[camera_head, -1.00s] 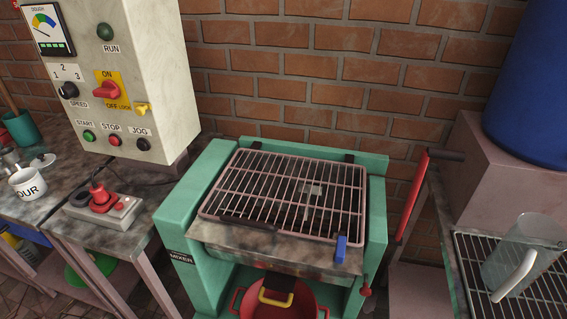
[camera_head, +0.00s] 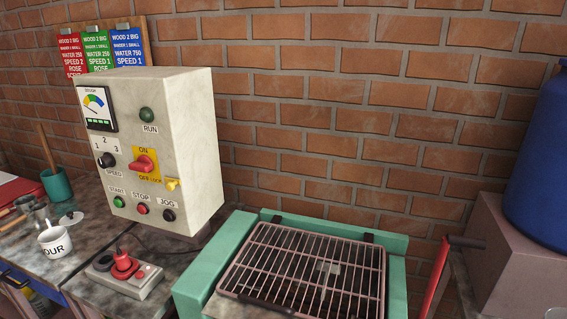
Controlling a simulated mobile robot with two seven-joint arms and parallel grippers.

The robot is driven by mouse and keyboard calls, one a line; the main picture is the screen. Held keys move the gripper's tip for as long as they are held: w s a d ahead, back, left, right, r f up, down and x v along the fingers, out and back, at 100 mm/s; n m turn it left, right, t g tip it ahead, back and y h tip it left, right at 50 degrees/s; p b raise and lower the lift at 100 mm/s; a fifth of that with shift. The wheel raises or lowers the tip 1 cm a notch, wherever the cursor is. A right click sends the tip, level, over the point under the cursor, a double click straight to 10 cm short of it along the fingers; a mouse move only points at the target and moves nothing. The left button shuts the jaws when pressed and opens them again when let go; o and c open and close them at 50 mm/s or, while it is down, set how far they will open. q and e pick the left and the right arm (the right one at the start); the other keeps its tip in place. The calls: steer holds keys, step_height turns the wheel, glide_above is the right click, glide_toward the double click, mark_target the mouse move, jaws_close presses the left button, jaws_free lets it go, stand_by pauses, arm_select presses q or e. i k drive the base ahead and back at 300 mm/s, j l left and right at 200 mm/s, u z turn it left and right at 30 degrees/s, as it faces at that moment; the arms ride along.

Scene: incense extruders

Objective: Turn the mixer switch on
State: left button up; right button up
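The mixer's control box (camera_head: 187,130) is a cream cabinet standing on the table behind and left of the green mixer (camera_head: 402,281). Its red rotary switch (camera_head: 143,164) sits on a yellow plate marked ON at the top and OFF at the bottom. The red handle lies roughly sideways, so I cannot tell its setting for sure. A yellow lock piece (camera_head: 172,184) is beside the OFF label. The green RUN lamp (camera_head: 147,114) looks unlit. The mixer's grille guard (camera_head: 308,268) lies closed over its top. Neither of my grippers is in view.
A grey box with a red knob (camera_head: 124,267) sits on the table before the cabinet. A blue barrel (camera_head: 540,170) is at the right. Recipe cards (camera_head: 98,50) hang behind the cabinet.

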mark_target(144, 164)
steer(key=u, duration=0.7)
